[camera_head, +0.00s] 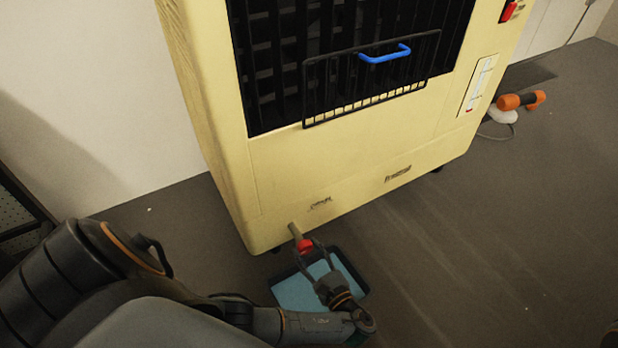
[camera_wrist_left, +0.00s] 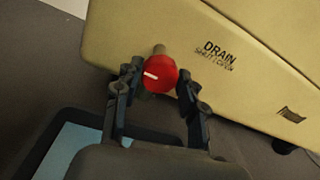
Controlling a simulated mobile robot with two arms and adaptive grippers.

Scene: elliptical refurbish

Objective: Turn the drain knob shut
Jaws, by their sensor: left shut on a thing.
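The red drain knob (camera_head: 304,246) sits on a short spout low on the front of the cream machine (camera_head: 330,170). In the left wrist view the knob (camera_wrist_left: 159,75) shows a white line, which lies nearly level and tilts slightly. The DRAIN label (camera_wrist_left: 218,52) is printed to its right, with smaller words under it. My left gripper (camera_head: 307,250) reaches up from below, and in the left wrist view its fingers (camera_wrist_left: 159,82) are on either side of the knob, shut on it. My right gripper is not in view.
A black-rimmed tray with a light blue inside (camera_head: 295,292) lies on the floor below the knob. A black wire rack with a blue handle (camera_head: 385,54) is on the machine's front. An orange tool (camera_head: 520,101) lies on the floor at right.

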